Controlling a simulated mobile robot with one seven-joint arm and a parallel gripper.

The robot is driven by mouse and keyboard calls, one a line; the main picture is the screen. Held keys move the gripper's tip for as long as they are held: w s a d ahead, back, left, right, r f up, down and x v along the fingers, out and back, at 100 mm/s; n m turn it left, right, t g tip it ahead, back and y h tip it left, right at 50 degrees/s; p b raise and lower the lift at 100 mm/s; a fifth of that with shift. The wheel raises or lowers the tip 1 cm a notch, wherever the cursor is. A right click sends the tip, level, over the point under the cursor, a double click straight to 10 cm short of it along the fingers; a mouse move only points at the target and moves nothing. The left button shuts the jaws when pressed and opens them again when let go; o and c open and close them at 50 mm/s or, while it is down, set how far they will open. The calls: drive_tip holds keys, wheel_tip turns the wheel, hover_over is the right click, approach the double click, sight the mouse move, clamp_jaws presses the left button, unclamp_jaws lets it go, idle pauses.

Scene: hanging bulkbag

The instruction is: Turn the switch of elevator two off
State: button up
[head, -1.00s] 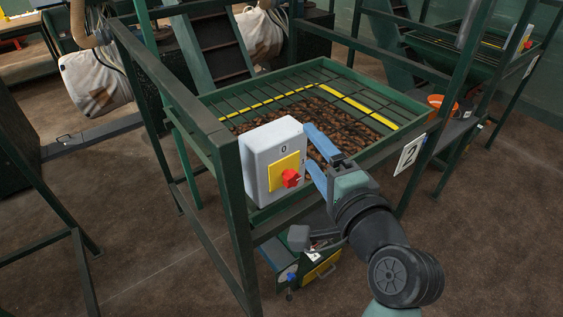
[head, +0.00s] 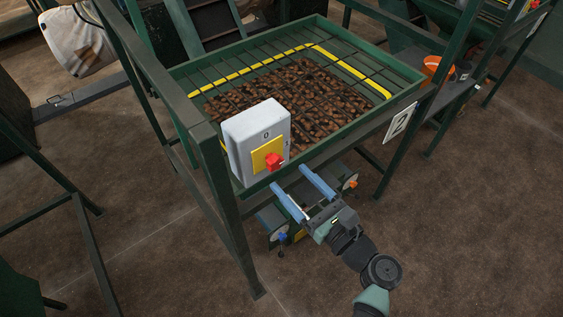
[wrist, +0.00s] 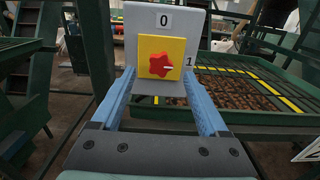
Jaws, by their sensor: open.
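The switch of elevator two is a grey box (head: 254,130) with a yellow plate (head: 264,150) and a red knob (head: 274,161), on the green frame at the near corner of the bin. In the wrist view, the red knob (wrist: 160,65) faces me, with label 0 (wrist: 165,20) above and label 1 (wrist: 189,60) at right. Its pointer seems to lie right, toward 1. My gripper (head: 289,179) is open and empty, in front of and below the knob. In the wrist view its blue fingers (wrist: 158,82) reach toward the box, one to each side of the knob's line.
Behind the box is a green bin (head: 400,88) of brown lumps under a grid with yellow strips. A number 2 sign (head: 398,124) hangs on its right side. Green posts (head: 233,215) stand left of the box. The floor at front right is clear.

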sight(277, 164)
drive_tip(key=shift+p+x, duration=0.35)
drive_tip(key=shift+x, duration=2.05)
clamp_jaws()
